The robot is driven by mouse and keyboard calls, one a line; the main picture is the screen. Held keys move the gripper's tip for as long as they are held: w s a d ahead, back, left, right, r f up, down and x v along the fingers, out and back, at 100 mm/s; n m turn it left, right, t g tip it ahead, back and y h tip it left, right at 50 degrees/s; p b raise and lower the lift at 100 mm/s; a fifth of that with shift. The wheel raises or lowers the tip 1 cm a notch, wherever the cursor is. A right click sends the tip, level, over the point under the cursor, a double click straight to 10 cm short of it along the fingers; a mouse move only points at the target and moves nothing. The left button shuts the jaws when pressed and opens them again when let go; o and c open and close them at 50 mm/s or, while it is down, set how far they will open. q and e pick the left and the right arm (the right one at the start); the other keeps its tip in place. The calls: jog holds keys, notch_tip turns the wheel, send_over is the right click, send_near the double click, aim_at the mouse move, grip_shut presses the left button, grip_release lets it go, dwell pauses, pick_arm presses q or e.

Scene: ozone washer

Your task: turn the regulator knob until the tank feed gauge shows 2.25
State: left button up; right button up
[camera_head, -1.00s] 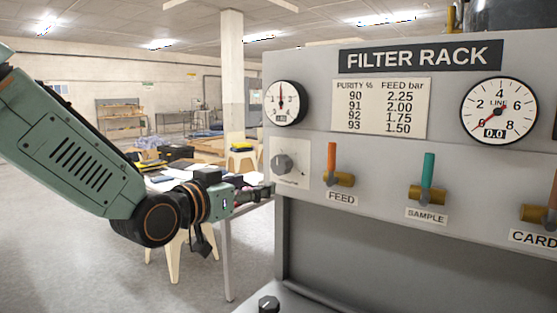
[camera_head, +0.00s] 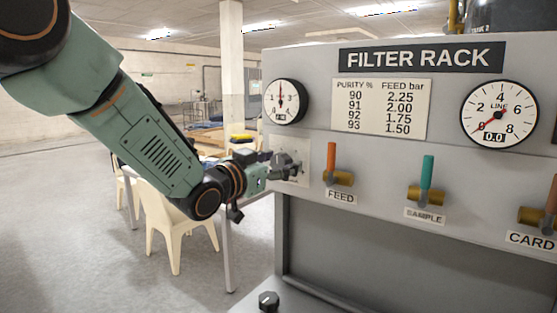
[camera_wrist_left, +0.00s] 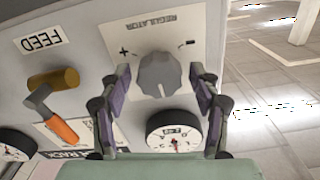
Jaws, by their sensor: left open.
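The regulator knob (camera_wrist_left: 158,74) is a grey dial on a pale plate marked REGULATOR, with plus and minus signs. In the left wrist view it lies between the open fingers of my left gripper (camera_wrist_left: 158,95), with gaps on both sides. In the head view my left gripper (camera_head: 275,165) is at the plate and partly covers the knob. The gauge (camera_head: 286,101) above the knob has its needle pointing nearly straight up; its small readout is too blurred to read. It also shows in the left wrist view (camera_wrist_left: 173,138). My right gripper is not in view.
The purity and feed chart (camera_head: 381,108) pairs 90 with 2.25. An orange FEED lever (camera_head: 332,160) stands just right of the knob plate, a green SAMPLE lever (camera_head: 428,172) further right. The LINE gauge (camera_head: 498,113) reads 0.0. A black knob (camera_head: 269,300) sits below.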

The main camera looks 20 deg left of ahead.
pick_arm(q)
jog(key=shift+w, duration=0.1)
jog(key=shift+c, duration=0.3)
jog(key=shift+s+r, duration=0.1)
jog(key=shift+s, duration=0.1)
jog(key=shift+c, duration=1.4)
jog(key=c, duration=0.8)
jog(key=shift+f+m+b, duration=0.2)
jog(key=shift+m+b, duration=0.2)
jog(key=shift+b, duration=0.15)
jog(key=shift+c, duration=0.2)
jog(key=shift+d+m+b, duration=0.1)
jog(key=shift+m+b, duration=0.35)
jog(key=shift+m, duration=0.15)
